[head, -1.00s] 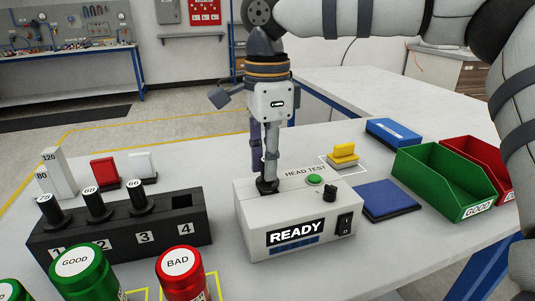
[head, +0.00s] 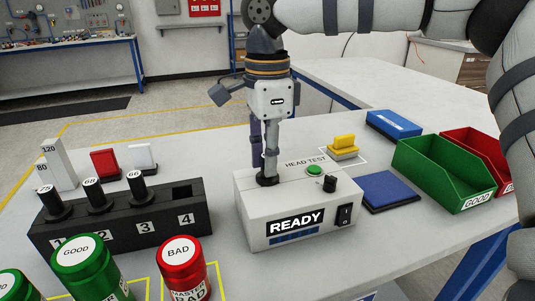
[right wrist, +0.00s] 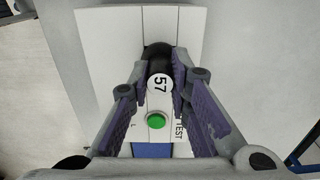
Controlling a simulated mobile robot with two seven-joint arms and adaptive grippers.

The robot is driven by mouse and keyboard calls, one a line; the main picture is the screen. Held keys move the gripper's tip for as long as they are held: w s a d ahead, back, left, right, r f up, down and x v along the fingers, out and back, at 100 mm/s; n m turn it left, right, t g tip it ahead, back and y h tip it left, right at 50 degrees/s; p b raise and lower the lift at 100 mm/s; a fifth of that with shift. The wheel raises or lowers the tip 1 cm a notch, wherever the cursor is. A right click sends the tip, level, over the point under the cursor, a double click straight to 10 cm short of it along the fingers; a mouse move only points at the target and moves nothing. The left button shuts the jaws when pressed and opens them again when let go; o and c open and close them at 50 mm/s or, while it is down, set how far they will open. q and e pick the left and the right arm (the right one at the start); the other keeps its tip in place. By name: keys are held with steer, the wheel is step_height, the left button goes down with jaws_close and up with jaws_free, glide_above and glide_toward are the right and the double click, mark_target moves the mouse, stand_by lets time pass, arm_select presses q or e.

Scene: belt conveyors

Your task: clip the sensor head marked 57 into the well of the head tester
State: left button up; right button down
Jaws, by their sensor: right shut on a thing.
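The sensor head marked 57 (right wrist: 160,84) is a black piece with a white round label, between my right gripper's fingers in the right wrist view. My right gripper (head: 267,178) is shut on it, pointing down at the left part of the head tester's top. The head tester (head: 258,210) is a light box with a lit READY display; its pale top (right wrist: 105,60) also shows in the wrist view. The well is hidden under the fingers and head, so I cannot tell how deep the head sits. My left gripper is not in view.
A black rack (head: 125,232) at left holds several labelled heads; slot 4 is empty. Green (head: 85,268) and red (head: 182,268) master cylinders stand in front. A green button (head: 314,170), blue pad (head: 388,190) and green bin (head: 440,172) lie to the right.

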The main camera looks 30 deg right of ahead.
steer(key=c, duration=1.4)
jaws_free()
step_height(320, 180, up, 12)
